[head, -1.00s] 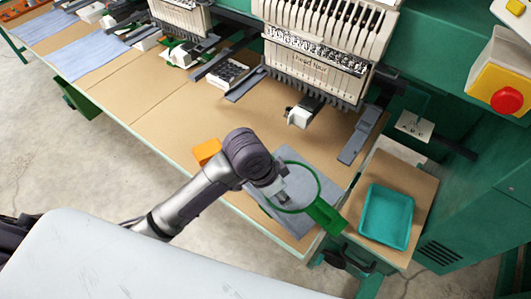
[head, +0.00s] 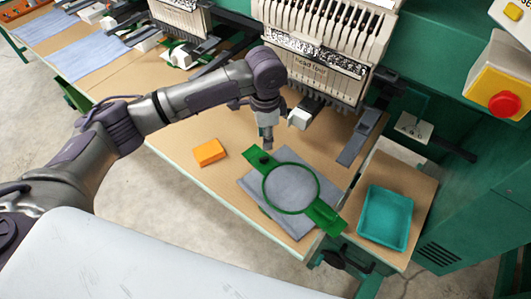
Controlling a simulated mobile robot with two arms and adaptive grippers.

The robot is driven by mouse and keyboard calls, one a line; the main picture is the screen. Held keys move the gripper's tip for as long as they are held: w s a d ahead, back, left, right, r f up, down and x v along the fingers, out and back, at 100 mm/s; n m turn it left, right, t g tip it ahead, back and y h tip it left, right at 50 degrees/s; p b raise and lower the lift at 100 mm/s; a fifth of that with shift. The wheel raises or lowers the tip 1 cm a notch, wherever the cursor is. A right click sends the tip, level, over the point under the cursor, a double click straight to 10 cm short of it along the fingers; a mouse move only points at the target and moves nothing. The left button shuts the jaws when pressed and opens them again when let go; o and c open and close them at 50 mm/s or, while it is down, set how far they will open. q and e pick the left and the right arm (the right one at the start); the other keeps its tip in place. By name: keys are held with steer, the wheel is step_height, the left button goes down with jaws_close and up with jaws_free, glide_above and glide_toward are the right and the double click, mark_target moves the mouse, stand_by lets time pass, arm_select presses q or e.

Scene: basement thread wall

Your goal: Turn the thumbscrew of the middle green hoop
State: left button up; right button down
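A green hoop (head: 266,190) lies on a folded grey-blue cloth (head: 253,186) on the wooden table, with a flat green tab at each end. A small dark knob, which looks like the thumbscrew (head: 264,159), sits on its upper-left tab. My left gripper (head: 267,146) points down just above and behind that knob, and seems apart from it. Its fingertips are small and look close together; whether they are open or shut is unclear. Nothing is seen held in it. Another green piece, perhaps a hoop (head: 183,55), shows further back left, partly hidden. My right gripper is out of view.
An orange block (head: 209,152) lies left of the hoop. A teal tray (head: 385,217) is at the right. The embroidery head (head: 318,55) and a white-ended arm (head: 299,118) stand close behind the gripper. Bare tabletop lies left of the orange block.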

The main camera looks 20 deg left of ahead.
mark_target(265, 157)
arm_select(q)
step_height(265, 157, down, 9)
steer(key=shift+r+p, duration=0.1)
steer(key=shift+p, duration=0.35)
jaws_close()
